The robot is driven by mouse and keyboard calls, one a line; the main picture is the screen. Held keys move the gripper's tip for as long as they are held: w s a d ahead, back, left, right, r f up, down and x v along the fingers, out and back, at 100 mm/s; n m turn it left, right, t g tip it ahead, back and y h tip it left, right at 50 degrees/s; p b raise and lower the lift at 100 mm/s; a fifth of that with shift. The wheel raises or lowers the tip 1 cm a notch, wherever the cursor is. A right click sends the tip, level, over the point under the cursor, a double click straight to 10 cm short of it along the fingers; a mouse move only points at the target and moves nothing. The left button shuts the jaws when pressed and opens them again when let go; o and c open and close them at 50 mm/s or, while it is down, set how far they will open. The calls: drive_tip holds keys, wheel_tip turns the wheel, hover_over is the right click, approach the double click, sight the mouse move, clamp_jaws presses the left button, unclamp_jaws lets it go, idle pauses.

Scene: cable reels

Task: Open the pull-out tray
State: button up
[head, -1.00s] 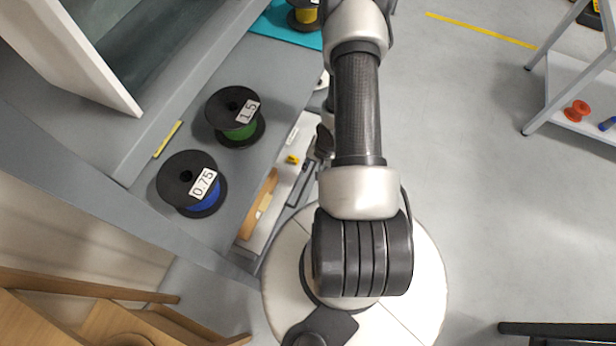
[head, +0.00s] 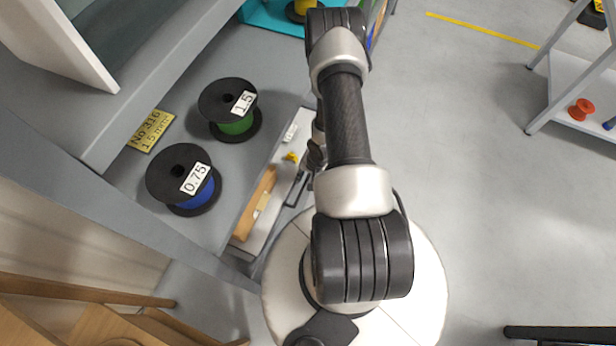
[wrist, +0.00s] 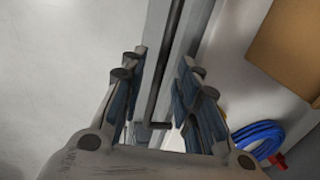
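The pull-out tray (head: 262,232) sticks out from under the grey bench, partly open, with its inside showing. It holds a brown block, a small yellow piece and a small white box. Its dark bar handle (wrist: 166,75) runs along the front; part of it also shows in the head view (head: 297,189). My gripper (wrist: 160,68) is open, with its fingers on either side of the handle and visible gaps to it. In the head view my arm hides most of the gripper.
Reels marked 0.75 (head: 184,180) and 1.5 (head: 230,110) stand on the bench (head: 225,165). A blue cable coil (wrist: 258,138) and a brown block (wrist: 285,45) show in the wrist view. A rack (head: 570,90) stands at right. The floor between is clear.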

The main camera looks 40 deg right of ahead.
clamp_jaws()
idle(0.6)
